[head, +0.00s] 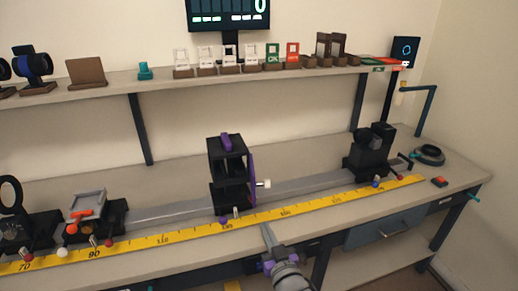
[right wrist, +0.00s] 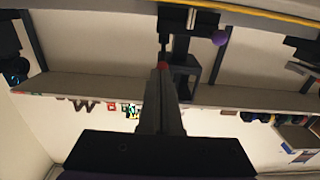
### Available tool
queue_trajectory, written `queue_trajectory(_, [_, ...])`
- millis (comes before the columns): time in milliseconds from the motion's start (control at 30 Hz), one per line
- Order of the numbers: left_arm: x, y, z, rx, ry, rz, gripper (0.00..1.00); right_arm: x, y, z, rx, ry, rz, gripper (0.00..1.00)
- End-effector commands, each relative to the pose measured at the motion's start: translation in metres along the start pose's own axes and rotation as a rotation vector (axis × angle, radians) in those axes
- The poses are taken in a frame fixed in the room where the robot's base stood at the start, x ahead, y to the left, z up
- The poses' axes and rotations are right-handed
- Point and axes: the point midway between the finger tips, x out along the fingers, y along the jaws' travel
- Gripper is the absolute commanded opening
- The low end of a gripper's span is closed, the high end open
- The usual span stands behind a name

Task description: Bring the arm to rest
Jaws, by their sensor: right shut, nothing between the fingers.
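My right arm comes in from the bottom of the head view. Its gripper (head: 267,231) is shut and empty, with the fingertips over the front of the bench, near the yellow ruler. In the right wrist view the gripper (right wrist: 162,68) shows its two fingers together with nothing between them. The black carriage with a purple knob (head: 228,170) stands on the rail just beyond it, apart from the fingertips as far as I can tell. My left gripper is in neither view.
A yellow ruler (head: 200,233) runs along the bench front. A black stage (head: 370,152) stands on the rail at right, other mounts (head: 90,213) at left. A shelf (head: 110,86) holds several small stands. A red button (head: 439,181) lies at right.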

Motion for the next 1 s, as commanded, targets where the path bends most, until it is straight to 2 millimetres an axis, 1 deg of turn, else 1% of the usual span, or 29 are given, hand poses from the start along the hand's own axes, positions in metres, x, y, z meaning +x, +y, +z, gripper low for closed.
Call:
queue_trajectory(67, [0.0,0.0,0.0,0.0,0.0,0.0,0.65,-0.008,0.009,0.003,0.0,-0.04,0.021,0.0])
queue_trajectory(167, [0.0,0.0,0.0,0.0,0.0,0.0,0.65,-0.03,0.029,0.014,0.004,-0.156,0.073,0.0])
queue_trajectory(200, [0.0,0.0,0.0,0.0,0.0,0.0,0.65,-0.044,0.04,0.022,0.008,-0.223,0.1,0.0])
queue_trajectory(267, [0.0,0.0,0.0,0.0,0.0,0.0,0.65,-0.071,0.054,0.035,0.016,-0.336,0.141,0.0])
queue_trajectory(300, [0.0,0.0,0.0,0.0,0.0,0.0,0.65,-0.092,0.063,0.045,0.026,-0.415,0.168,0.0])
queue_trajectory(367, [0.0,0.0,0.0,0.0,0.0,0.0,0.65,-0.125,0.073,0.06,0.041,-0.533,0.201,0.0])
queue_trajectory(400, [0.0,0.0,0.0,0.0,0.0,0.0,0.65,-0.146,0.077,0.07,0.052,-0.605,0.219,0.0])
queue_trajectory(467, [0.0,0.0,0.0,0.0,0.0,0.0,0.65,-0.177,0.081,0.083,0.07,-0.706,0.239,0.0])
queue_trajectory(500, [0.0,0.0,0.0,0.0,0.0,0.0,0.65,-0.197,0.082,0.091,0.083,-0.767,0.251,0.0])
queue_trajectory(567, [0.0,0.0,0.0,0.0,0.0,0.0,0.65,-0.224,0.081,0.102,0.101,-0.85,0.261,0.0])
queue_trajectory(600, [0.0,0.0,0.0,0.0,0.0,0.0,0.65,-0.242,0.081,0.108,0.113,-0.903,0.267,0.0])
queue_trajectory(833, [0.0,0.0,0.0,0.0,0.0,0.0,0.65,-0.333,0.066,0.139,0.189,-1.164,0.276,0.0])
queue_trajectory(900, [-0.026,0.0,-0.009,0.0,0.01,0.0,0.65,-0.329,0.066,0.11,0.183,-1.146,0.274,0.0])
queue_trajectory(1000, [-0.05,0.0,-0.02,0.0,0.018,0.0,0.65,-0.328,0.066,0.084,0.18,-1.135,0.274,0.0])
